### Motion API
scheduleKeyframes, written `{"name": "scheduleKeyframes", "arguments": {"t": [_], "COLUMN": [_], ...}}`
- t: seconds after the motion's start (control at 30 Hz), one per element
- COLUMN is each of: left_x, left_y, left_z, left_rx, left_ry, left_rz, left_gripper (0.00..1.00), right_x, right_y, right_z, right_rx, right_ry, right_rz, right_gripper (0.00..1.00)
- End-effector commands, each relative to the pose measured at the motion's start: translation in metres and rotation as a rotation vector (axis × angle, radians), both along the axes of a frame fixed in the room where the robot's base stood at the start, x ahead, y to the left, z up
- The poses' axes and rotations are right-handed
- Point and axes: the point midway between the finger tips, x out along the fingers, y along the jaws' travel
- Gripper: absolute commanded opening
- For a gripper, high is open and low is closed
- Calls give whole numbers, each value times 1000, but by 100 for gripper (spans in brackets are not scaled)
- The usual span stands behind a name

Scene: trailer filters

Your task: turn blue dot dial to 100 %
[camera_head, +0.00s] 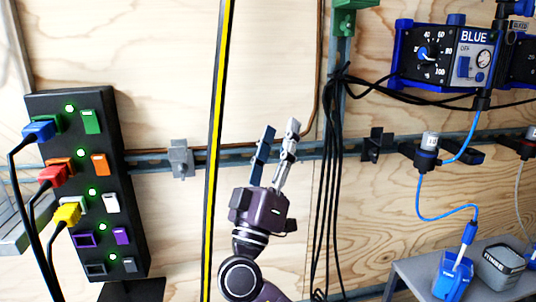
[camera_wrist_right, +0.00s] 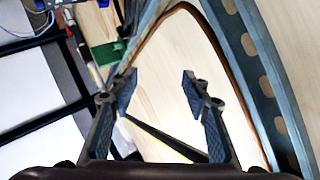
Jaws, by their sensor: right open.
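The BLUE control box (camera_head: 474,37) is mounted on the wall at the upper right in the head view. The dial's exact setting is too small to read. My right gripper (camera_head: 280,128) points up in the middle of the head view, well left of the box and apart from it. In the wrist view its fingers (camera_wrist_right: 158,82) are spread with nothing between them. My left gripper is not in view.
A black switch panel (camera_head: 75,180) with coloured plugs stands at the left. A yellow and black strip (camera_head: 219,130) runs upright left of my right gripper. Dark cables (camera_head: 333,170) hang between gripper and box. A grey shelf (camera_head: 415,278) holds a blue bin (camera_head: 452,277).

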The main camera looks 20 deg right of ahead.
Motion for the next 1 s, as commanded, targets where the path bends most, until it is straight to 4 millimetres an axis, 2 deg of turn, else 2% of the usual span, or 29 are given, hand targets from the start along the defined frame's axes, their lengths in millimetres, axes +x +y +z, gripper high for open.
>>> {"name": "scheduleKeyframes", "arguments": {"t": [0.1,0.3,0.87,1.0], "left_x": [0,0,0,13], "left_y": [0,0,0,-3], "left_z": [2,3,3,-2], "left_rx": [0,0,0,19], "left_ry": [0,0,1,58], "left_rz": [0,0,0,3], "left_gripper": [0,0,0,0], "right_x": [6,11,12,14], "right_y": [8,17,18,10], "right_z": [-15,-29,-32,-48], "right_rx": [-20,-36,-37,-1], "right_ry": [43,83,90,129], "right_rz": [42,82,89,92], "right_gripper": [43,43,44,44]}}
